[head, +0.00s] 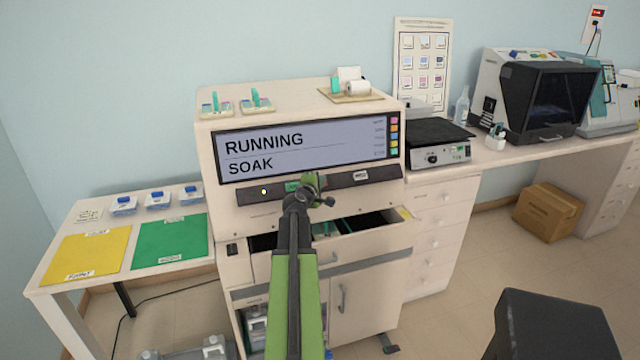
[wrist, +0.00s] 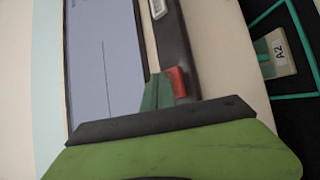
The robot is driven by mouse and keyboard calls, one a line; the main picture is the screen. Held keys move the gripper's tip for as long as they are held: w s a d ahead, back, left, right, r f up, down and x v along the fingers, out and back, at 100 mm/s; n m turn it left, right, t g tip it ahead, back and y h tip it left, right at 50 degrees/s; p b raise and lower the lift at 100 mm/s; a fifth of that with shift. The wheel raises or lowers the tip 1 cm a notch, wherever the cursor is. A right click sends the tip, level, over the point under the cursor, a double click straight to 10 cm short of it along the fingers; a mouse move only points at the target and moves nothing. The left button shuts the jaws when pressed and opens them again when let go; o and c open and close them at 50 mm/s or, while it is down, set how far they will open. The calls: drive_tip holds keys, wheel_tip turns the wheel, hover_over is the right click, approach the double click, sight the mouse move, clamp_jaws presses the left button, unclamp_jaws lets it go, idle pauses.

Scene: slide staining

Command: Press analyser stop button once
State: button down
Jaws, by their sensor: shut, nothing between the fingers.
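The analyser (head: 225,200) is a cream cabinet whose screen (head: 300,150) reads "RUNNING" and "SOAK". Below the screen is a dark control strip (head: 345,183) with a small lit lamp at left and a green part (head: 292,186) beside my gripper. My gripper (head: 316,184) is shut and empty, in front of the strip's middle. In the wrist view a red button (wrist: 179,82) sits on the dark strip, just beyond my gripper. A green piece overlaps its left side; I cannot tell whether they touch. In the head view my gripper hides the red button.
An open drawer (head: 375,225) juts out below the strip. A side table with a yellow mat (head: 90,254) and a green mat (head: 170,242) stands at left. A counter with instruments (head: 545,95) runs right. A dark stool (head: 548,325) stands in front at right.

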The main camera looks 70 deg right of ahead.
drive_tip(key=shift+f, duration=0.1)
drive_tip(key=shift+w+d+f+b, duration=0.2)
drive_tip(key=shift+w+b, duration=0.05)
drive_tip(key=shift+b, duration=0.05)
drive_tip(key=shift+w+d+f, duration=0.1)
drive_tip(key=shift+d+f, duration=0.1)
drive_tip(key=shift+f, duration=0.05)
idle(0.6)
drive_tip(key=shift+a+r, duration=0.1)
drive_tip(key=shift+r, duration=0.05)
drive_tip(key=shift+s+a+r, duration=0.3)
drive_tip(key=shift+s+r, duration=0.05)
drive_tip(key=shift+r, duration=0.05)
drive_tip(key=shift+p, duration=0.35)
drive_tip(key=s+a+r+p, duration=0.2)
drive_tip(key=r+p, duration=0.1)
drive_tip(key=shift+s+a+r, duration=0.1)
drive_tip(key=shift+a+r, duration=0.15)
drive_tip(key=shift+a, duration=0.15)
